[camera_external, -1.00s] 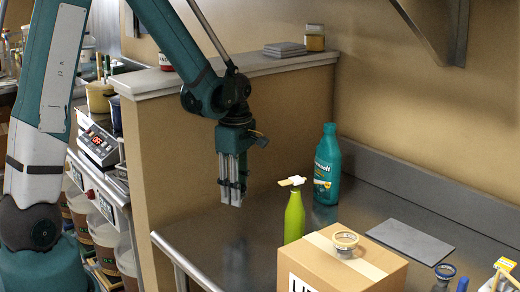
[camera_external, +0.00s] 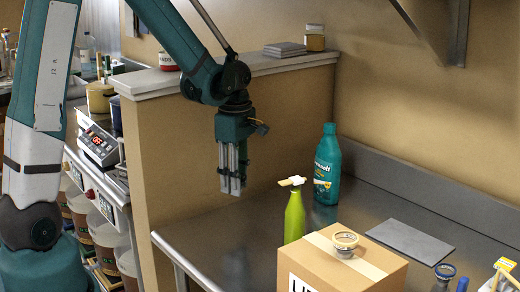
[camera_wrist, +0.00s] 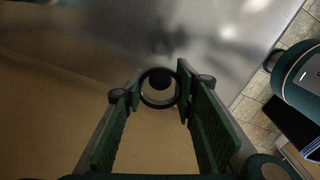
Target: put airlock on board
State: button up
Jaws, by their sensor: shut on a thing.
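My gripper (camera_external: 232,188) hangs over the left part of the metal counter, pointing down. In the wrist view its fingers (camera_wrist: 160,90) are closed around a small round piece with a dark rim and dark centre, seen end-on. This piece looks like the airlock (camera_wrist: 147,100); in the external view it is too small and hidden by the fingers to make out. A flat grey rectangular board (camera_external: 410,238) lies on the counter to the right, apart from the gripper, with nothing on it.
A cardboard box (camera_external: 340,270) stands at the front with a round jar-like item (camera_external: 345,240) on top. A green bottle (camera_external: 294,218) and a teal bottle (camera_external: 327,165) stand between gripper and board. A low partition (camera_external: 240,75) rises behind. Small items (camera_external: 445,272) crowd the front right.

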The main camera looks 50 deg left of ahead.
jog(key=w+d+p, duration=0.1)
jog(key=w+d, duration=0.6)
jog(key=w, duration=0.4)
jog(key=p, duration=0.2)
send_over(409, 239)
jog(key=a, duration=0.1)
jog(key=f, duration=0.4)
jog(key=shift+s, duration=0.25)
jog(key=shift+w+d+f, duration=0.1)
jog(key=shift+d+f, duration=0.05)
jog(key=shift+d, duration=0.4)
jog(key=shift+f+p, duration=0.3)
jog(key=shift+f, duration=2.2)
jog(key=shift+f, duration=0.2)
jog(key=o, duration=0.8)
jog(key=shift+c, duration=0.2)
